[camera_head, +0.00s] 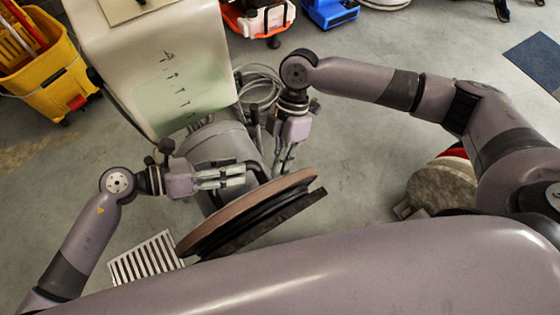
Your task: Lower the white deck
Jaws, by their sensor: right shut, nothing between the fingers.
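A floor machine with a cream-white body (175,75) stands tipped at the upper left of centre. A grey motor housing (213,147) is below it. A round brown pad with a dark backing (245,215) sits tilted on edge at its lower end. No separate part is clearly the white deck. My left gripper (244,176) is beside the housing, just above the pad in the picture; its fingers lie close together, and their gap is unclear. My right gripper (281,172) is shut and empty, pointing down beside the housing's right side. Contact of either gripper with the machine is unclear.
A yellow mop bucket (48,85) stands at the far left. A floor drain grate (146,259) is at the lower left. Orange (258,18) and blue (330,12) equipment stands at the back. Round pads (443,187) lie at the right, partly behind my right arm. Centre-right floor is clear.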

